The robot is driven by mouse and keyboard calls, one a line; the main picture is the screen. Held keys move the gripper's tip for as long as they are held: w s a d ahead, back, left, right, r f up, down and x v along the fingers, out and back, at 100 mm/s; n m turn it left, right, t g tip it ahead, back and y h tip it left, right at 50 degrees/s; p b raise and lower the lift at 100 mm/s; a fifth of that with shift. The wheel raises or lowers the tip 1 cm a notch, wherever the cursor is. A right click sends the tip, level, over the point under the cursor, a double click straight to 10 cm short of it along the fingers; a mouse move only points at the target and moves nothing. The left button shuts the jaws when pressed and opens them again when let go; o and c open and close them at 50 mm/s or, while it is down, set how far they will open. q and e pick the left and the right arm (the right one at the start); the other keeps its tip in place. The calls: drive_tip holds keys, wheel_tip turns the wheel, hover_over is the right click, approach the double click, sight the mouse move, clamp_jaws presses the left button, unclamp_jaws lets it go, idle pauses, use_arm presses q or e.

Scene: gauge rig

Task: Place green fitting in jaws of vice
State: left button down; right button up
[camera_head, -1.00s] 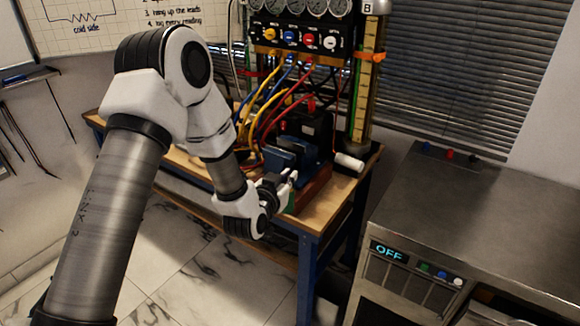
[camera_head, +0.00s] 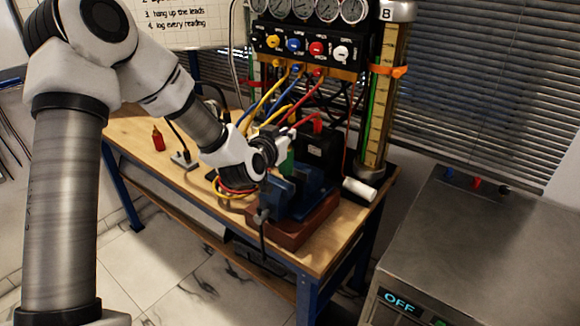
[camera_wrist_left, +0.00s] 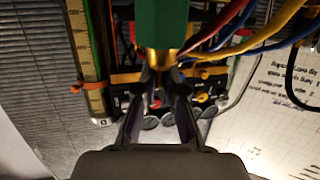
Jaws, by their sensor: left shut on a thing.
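The green fitting (camera_wrist_left: 162,25) has a green block body and a brass end, and fills the top middle of the left wrist view. My left gripper (camera_wrist_left: 160,75) is shut on its brass end. In the head view the left gripper (camera_head: 282,145) is above the blue vice (camera_head: 298,190), with the green fitting (camera_head: 288,160) hanging below the fingers, just over or behind the jaws. I cannot tell whether the fitting is between the jaws. The vice sits on a red-brown block (camera_head: 305,230) near the bench's front edge. My right gripper is not in view.
Behind the vice stand a black box (camera_head: 320,150), a gauge panel (camera_head: 305,45) with coloured hoses and a tall glass column (camera_head: 382,100). A white cylinder (camera_head: 359,190) lies right of the vice. A small red bottle (camera_head: 158,139) stands on the wooden bench (camera_head: 130,128) at left.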

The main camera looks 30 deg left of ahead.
use_arm(q)
wheel_tip(320, 180, down, 7)
drive_tip(key=shift+w+a+r, duration=0.1)
drive_tip(key=shift+a+r, duration=0.05)
drive_tip(key=shift+s+r, duration=0.2)
drive_tip(key=shift+f, duration=0.1)
drive_tip(key=c, duration=1.3)
unclamp_jaws()
drive_tip(key=shift+f, duration=0.15)
